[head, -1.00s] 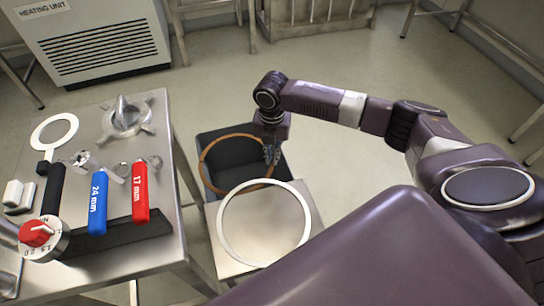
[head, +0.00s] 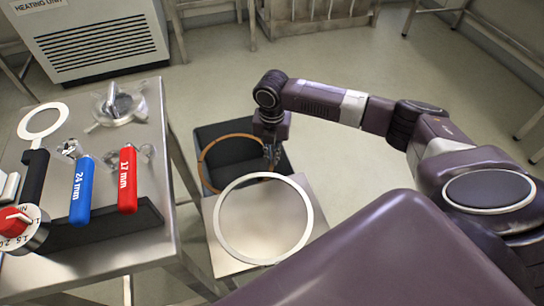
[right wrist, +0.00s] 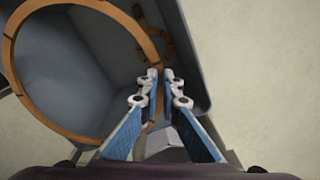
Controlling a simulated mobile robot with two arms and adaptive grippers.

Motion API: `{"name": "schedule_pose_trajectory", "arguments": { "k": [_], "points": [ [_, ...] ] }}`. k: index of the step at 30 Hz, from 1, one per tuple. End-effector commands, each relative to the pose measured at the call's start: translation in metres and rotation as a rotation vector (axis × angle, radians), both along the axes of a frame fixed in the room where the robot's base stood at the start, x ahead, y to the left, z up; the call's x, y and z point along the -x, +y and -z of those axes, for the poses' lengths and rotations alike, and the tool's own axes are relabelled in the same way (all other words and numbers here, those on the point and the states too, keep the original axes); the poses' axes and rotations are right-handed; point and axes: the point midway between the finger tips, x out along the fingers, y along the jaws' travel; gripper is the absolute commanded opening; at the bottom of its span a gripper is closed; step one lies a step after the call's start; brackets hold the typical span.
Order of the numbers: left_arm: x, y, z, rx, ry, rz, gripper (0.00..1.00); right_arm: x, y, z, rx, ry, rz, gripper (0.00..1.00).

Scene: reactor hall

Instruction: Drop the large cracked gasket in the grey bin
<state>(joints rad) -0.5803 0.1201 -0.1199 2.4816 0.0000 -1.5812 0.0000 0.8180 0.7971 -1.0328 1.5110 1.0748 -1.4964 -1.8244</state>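The large gasket is a thin orange-brown ring (head: 203,170), in the head view over the grey bin (head: 213,135). My right gripper (head: 271,163) reaches its right side. In the right wrist view, the gasket (right wrist: 8,45) fills the upper left, and its right edge runs between the fingertips of the right gripper (right wrist: 160,76), which look shut on it. The bin (right wrist: 192,60) lies below, its inside dark grey. My left gripper is not in view.
A white ring (head: 218,225) lies on a steel-topped stand (head: 262,222) just in front of the bin. At left, a steel table (head: 150,220) holds a blue 24 mm tool (head: 80,190), a red 17 mm tool (head: 127,180) and a valve part. Brown pieces (right wrist: 150,25) show inside the bin.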

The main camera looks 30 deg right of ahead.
Motion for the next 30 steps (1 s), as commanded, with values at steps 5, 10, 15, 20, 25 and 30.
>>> {"name": "schedule_pose_trajectory", "arguments": {
  "k": [5,10,15,20,25,30],
  "points": [
    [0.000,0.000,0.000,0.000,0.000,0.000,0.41,0.000,0.000,0.000,0.000,0.000,0.000,0.14],
    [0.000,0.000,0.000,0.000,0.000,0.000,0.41,0.000,0.000,0.000,0.000,0.000,0.000,0.25],
    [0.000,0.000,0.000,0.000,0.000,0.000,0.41,0.000,0.000,0.000,0.001,0.001,0.000,0.25],
    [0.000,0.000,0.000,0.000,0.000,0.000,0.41,0.000,0.000,-0.010,0.000,-0.001,0.000,0.25],
    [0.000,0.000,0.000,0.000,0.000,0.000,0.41,-0.002,-0.001,-0.041,0.000,-0.005,-0.001,0.25],
    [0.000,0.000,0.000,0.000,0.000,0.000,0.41,-0.001,0.000,-0.078,0.000,-0.004,0.000,0.25]
  ]
}}
